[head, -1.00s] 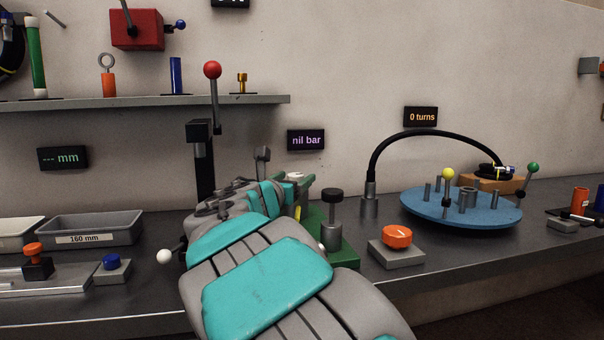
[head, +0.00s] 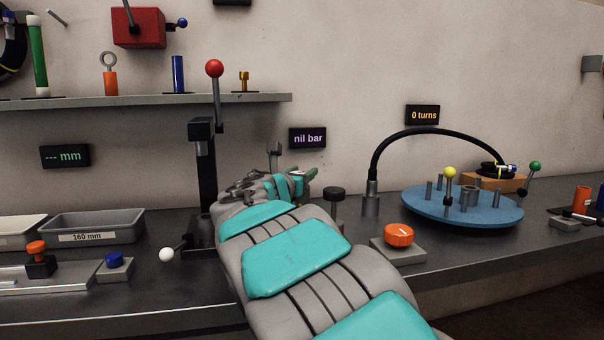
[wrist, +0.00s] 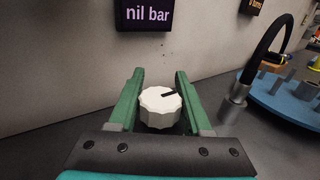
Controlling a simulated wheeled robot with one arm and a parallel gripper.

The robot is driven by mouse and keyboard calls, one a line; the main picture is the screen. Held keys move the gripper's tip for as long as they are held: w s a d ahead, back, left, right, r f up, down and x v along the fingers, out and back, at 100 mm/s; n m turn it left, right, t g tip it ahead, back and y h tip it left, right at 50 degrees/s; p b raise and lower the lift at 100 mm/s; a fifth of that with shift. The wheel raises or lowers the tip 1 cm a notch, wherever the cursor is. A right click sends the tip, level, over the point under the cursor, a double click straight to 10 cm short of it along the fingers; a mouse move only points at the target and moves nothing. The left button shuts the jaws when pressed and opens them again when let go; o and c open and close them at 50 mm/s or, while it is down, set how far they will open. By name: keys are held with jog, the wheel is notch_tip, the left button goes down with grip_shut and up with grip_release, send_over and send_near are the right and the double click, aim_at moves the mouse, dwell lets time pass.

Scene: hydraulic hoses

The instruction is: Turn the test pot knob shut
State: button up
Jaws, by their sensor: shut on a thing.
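A white fluted knob (wrist: 159,106) with a black pointer mark stands in the middle of the wrist view. The mark points to the right and slightly up. My gripper (wrist: 161,76) has its two green fingers on either side of the knob and is shut on it. In the head view my gripper (head: 300,174) shows only as a small green part beyond my arm, and the knob cannot be made out there.
The "nil bar" display (head: 307,138) is on the wall behind. A black-topped post (head: 334,205) and an orange knob (head: 399,235) are right of my arm. A red-balled lever (head: 215,70) stands to the left. A blue round table (head: 461,208) is farther right.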

grip_shut()
jog(key=shift+f+h, duration=0.1)
jog(key=shift+h, duration=0.2)
jog(key=shift+s+d+m+g+h, duration=0.1)
jog(key=shift+d+m+g+h, duration=0.15)
jog(key=shift+m+g+h, duration=0.75)
jog(key=shift+s+d+m+g+h, duration=0.15)
jog(key=shift+m+g+h, duration=0.45)
jog(key=shift+m+h, duration=0.75)
jog(key=shift+s+d+m+g+h, duration=0.1)
jog(key=shift+m+g+h, duration=0.15)
jog(key=shift+h, duration=0.25)
jog(key=shift+d+m+g+h, duration=0.1)
jog(key=shift+g+h, duration=0.25)
jog(key=shift+h, duration=0.1)
jog(key=shift+s+m+g+h, duration=0.1)
jog(key=shift+m+g+h, duration=0.2)
jog(key=shift+g, duration=0.1)
jog(key=o, duration=0.6)
grip_release()
jog(key=shift+d, duration=0.1)
